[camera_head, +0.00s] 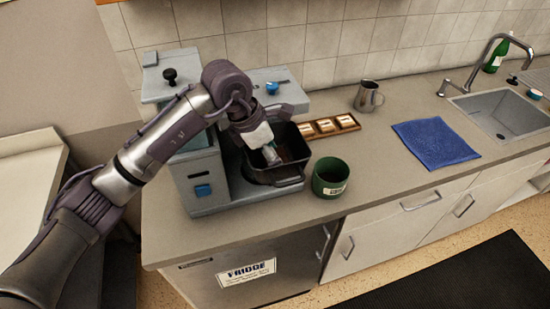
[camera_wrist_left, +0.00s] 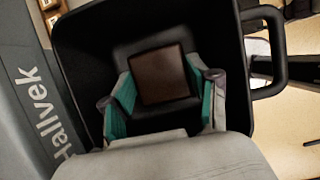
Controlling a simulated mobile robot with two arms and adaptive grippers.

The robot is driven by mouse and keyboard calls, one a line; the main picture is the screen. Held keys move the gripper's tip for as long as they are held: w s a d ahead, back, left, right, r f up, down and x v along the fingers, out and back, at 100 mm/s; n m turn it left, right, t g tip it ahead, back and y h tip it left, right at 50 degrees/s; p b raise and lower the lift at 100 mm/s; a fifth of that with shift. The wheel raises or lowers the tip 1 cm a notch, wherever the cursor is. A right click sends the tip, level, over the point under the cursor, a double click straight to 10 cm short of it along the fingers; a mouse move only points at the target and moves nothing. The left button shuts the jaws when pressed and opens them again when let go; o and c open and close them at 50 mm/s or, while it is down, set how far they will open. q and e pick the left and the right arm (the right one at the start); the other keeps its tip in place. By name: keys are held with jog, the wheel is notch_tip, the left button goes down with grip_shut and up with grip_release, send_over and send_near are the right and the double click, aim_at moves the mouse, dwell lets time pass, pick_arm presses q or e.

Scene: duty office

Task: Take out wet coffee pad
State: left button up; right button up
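The wet coffee pad (camera_wrist_left: 160,76) is a dark brown square at the bottom of a black filter basket (camera_wrist_left: 85,35) with a loop handle. In the head view the basket (camera_head: 291,181) sits in the grey coffee machine (camera_head: 200,178). My left gripper (camera_head: 270,155) reaches down into the basket from above. In the wrist view its two teal-padded fingers (camera_wrist_left: 163,98) are apart, one on each side of the pad. I cannot tell whether they touch it. The pad is hard to make out in the head view. My right gripper is not in view.
A green mug (camera_head: 330,178) stands right beside the machine. A blue cloth (camera_head: 436,142) and a sink (camera_head: 503,113) are further right. The counter front between mug and cloth is clear.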

pick_arm(q)
jog(key=shift+c, duration=1.7)
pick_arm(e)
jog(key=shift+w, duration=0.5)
pick_arm(q)
jog(key=shift+r, duration=0.1)
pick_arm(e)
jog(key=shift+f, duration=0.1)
